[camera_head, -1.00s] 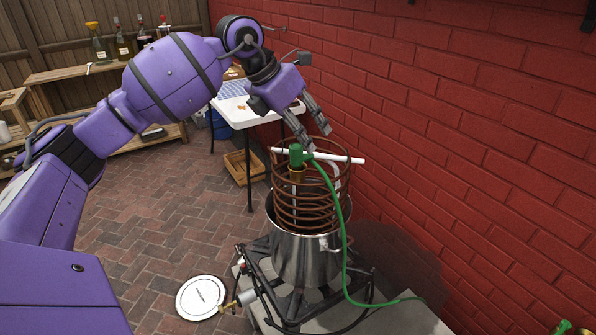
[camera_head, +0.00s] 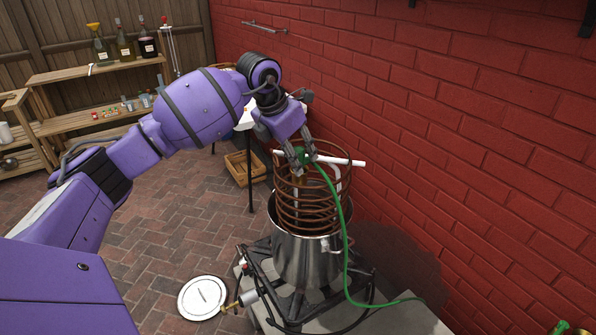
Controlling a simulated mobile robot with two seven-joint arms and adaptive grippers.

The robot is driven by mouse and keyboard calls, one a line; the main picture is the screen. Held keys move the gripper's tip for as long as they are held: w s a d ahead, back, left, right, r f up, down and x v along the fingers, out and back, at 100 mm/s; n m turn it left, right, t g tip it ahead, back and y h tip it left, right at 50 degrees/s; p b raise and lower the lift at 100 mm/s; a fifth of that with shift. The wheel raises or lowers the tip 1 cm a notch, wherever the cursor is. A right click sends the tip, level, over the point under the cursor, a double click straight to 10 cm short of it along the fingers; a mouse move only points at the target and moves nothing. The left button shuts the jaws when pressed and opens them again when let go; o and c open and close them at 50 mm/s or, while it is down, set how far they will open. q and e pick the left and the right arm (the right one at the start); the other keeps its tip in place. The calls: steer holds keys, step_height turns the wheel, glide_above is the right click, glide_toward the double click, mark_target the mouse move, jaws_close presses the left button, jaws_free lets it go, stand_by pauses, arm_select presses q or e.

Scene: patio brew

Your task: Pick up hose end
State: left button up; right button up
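The green hose (camera_head: 346,226) runs from the ground at lower right up to its green end fitting (camera_head: 303,156) at the top of the copper coil (camera_head: 312,208). The coil stands in a steel pot (camera_head: 300,262). My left gripper (camera_head: 303,160) is at the hose end from above, with a finger on either side of it. The fingers partly cover the fitting, and I cannot tell whether they are closed on it. My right gripper is not in view.
A white tube (camera_head: 347,161) crosses the coil top. The pot sits on a black burner stand (camera_head: 258,283). A round lid (camera_head: 202,297) lies on the brick floor. The red wall (camera_head: 480,130) is close on the right. A wooden shelf (camera_head: 95,72) with bottles stands behind.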

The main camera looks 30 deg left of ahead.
arm_select(q)
jaws_close()
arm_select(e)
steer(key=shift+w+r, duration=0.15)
arm_select(q)
step_height(320, 180, up, 10)
steer(key=shift+r+b, duration=0.1)
steer(key=shift+b, duration=0.25)
step_height(320, 180, up, 6)
steer(key=p, duration=0.3)
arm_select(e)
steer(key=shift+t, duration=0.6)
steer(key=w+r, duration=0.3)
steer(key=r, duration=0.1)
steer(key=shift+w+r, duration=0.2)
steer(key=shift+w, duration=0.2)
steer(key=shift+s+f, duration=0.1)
